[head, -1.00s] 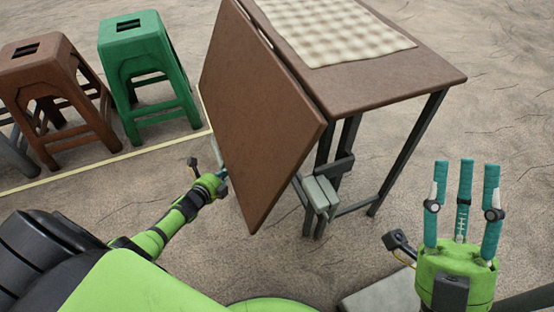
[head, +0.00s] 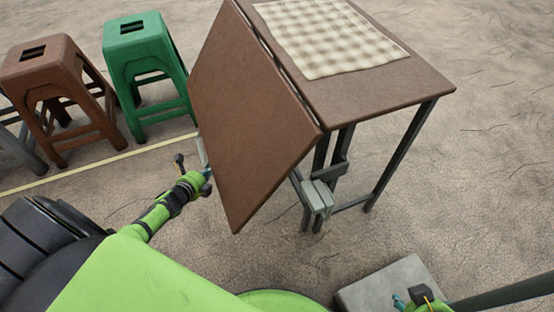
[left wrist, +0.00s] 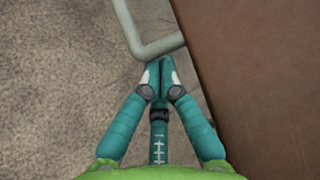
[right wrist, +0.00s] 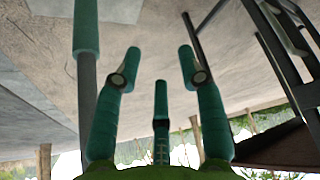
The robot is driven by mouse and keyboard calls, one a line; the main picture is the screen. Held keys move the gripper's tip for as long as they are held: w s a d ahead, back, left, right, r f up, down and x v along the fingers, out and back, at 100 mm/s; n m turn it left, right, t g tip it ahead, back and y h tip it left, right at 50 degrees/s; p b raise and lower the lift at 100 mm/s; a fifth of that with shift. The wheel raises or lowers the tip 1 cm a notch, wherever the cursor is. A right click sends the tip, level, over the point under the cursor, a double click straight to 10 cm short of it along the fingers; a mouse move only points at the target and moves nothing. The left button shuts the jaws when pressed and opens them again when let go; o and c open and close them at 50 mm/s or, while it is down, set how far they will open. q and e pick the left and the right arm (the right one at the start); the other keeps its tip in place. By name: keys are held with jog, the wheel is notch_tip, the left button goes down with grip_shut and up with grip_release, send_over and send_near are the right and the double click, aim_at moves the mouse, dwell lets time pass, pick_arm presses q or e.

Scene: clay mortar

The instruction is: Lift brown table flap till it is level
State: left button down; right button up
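The brown table flap (head: 250,120) hangs slanting down from the left edge of the brown tabletop (head: 385,88), tilted well below level. My left gripper (head: 207,175) is at the flap's left outer edge, partly hidden by it. In the left wrist view, the left fingers (left wrist: 160,68) are shut together, tips at a pale grey bent bar (left wrist: 160,47) beside the flap (left wrist: 265,80). I cannot tell whether they grip it. My right gripper (right wrist: 160,60) is open and empty. In the head view it is mostly cut off at the bottom right.
A checked cloth (head: 330,35) lies on the tabletop. A grey bracket (head: 318,195) is by the table's dark legs (head: 400,155). Green (head: 145,70) and brown (head: 60,95) stools stand at left. A grey slab (head: 385,285) lies at the bottom right. Ground right of the table is clear.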

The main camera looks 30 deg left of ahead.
jog(key=s+d+f+p, duration=0.1)
jog(key=s+f+p, duration=0.1)
jog(key=f+p, duration=0.6)
jog(key=s+d+f+p, duration=0.1)
jog(key=d+f+p, duration=0.1)
jog(key=f+p, duration=0.7)
jog(key=s+g+p, duration=0.4)
jog(key=s+p, duration=0.1)
jog(key=s, duration=1.4)
pick_arm(q)
jog(key=s+a+r+m+g+y+p, duration=0.1)
jog(key=s+a+r+g+p, duration=0.1)
jog(key=s+a+r+p, duration=0.2)
jog(key=s+a+r+m+g+y+p, duration=0.1)
jog(key=s+a+r+p, duration=0.3)
jog(key=r+p, duration=0.5)
jog(key=s+a+r+m+g+y+p, duration=0.2)
jog(key=r+p, duration=0.5)
jog(key=r, duration=1.4)
jog(key=shift+s+a+r+g+y+p, duration=0.35)
jog(key=shift+s+a+g+y, duration=0.25)
jog(key=shift+s+a+g, duration=0.85)
pick_arm(e)
notch_tip(320, 180, up, 21)
jog(key=shift+s+h, duration=0.15)
jog(key=shift+h, duration=0.15)
pick_arm(q)
jog(key=shift+s+d+t, duration=0.3)
jog(key=shift+d+t, duration=0.05)
jog(key=shift+d, duration=0.05)
